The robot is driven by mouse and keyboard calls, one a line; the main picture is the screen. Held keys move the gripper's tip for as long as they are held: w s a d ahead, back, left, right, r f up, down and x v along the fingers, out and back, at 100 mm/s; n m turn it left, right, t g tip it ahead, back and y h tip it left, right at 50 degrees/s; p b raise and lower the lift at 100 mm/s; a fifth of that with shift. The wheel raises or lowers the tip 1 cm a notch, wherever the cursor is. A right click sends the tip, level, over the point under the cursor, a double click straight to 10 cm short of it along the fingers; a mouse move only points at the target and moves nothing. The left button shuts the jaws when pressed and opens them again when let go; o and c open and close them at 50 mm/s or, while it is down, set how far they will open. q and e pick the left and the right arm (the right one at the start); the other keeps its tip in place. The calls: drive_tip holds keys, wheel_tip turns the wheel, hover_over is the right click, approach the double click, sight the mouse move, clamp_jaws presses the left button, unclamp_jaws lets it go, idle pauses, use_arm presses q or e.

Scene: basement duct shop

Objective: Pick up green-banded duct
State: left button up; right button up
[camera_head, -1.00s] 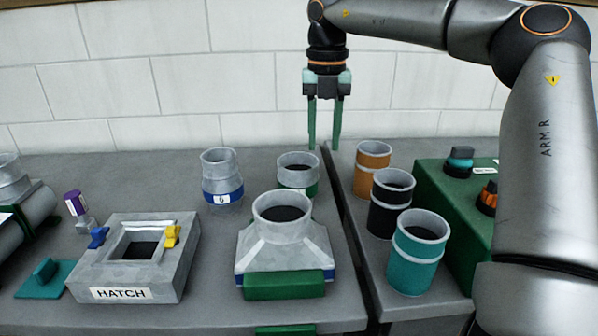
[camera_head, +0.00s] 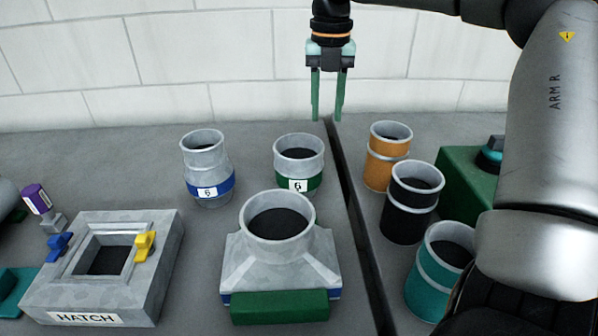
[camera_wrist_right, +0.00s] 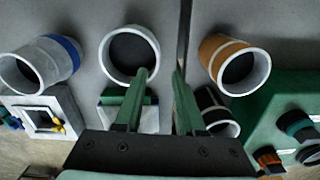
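The green-banded duct (camera_head: 299,165) stands upright on the grey bench, a short grey metal collar with a green lower band and a white label marked 6. In the right wrist view its round open mouth (camera_wrist_right: 130,55) appears left of centre. My right gripper (camera_head: 327,118) hangs fingers down, behind and slightly right of this duct in the head view, apart from it. Its two green fingers are spread with nothing between them; they also show in the wrist view (camera_wrist_right: 160,72). My left gripper is in neither view.
A blue-banded duct (camera_head: 207,170) stands to the left. A transition piece with a green block (camera_head: 279,307) stands in front. Orange (camera_head: 387,165), black (camera_head: 410,213) and teal (camera_head: 436,270) ducts stand right of a bench gap. The hatch box (camera_head: 155,268) is front left.

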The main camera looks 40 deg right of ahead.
sight(322, 147)
drive_tip(key=f, duration=0.7)
drive_tip(key=shift+s+a+f+b, duration=0.1)
drive_tip(key=shift+a+f+b, duration=0.2)
drive_tip(key=shift+a+b, duration=0.1)
drive_tip(key=shift+f, duration=0.55)
clamp_jaws()
drive_tip(key=shift+r, duration=0.1)
idle(0.4)
